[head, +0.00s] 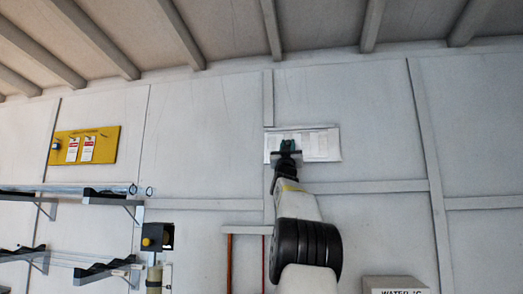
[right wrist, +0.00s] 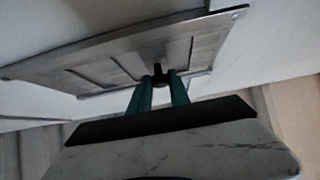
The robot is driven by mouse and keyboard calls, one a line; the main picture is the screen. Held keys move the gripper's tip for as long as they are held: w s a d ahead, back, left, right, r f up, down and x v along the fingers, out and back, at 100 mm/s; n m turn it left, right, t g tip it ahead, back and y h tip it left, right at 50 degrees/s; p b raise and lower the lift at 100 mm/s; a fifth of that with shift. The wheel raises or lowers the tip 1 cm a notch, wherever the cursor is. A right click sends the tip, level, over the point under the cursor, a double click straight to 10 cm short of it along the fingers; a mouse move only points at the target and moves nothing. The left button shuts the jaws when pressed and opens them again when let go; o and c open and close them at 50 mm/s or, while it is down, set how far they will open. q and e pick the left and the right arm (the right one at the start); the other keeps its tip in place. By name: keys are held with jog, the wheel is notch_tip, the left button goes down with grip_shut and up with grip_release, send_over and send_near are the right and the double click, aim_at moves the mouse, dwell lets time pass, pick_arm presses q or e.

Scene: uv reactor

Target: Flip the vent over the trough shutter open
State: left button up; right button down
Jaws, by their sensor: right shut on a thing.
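The vent shutter (head: 320,146) is a pale rectangular framed panel high on the white wall in the head view. In the right wrist view the shutter (right wrist: 110,62) shows as a grey metal plate with raised slats and a small dark knob (right wrist: 158,73). My right gripper (head: 288,148) is raised in front of the shutter's left half. In the right wrist view its two green fingers (right wrist: 160,92) are shut on the dark knob. The gripper hides part of the shutter in the head view. My left gripper is not in view.
A yellow board (head: 84,146) with red and white tags hangs on the wall at left. Bracketed shelves (head: 70,192) stick out below it. A yellow-knobbed dark box (head: 157,237) and red-brown pipes (head: 229,262) are lower down. Ceiling beams (head: 272,28) run above the shutter.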

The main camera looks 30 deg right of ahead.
dwell(0.9)
jog(key=s+d, duration=0.2)
jog(key=d, duration=0.1)
jog(key=shift+s, duration=0.2)
jog(key=c, duration=1.2)
grip_release()
jog(key=shift+s+d, duration=0.1)
jog(key=shift+c, duration=0.2)
jog(key=shift+s+a+f, duration=0.2)
jog(key=shift+a+f, duration=0.1)
jog(key=v, duration=0.7)
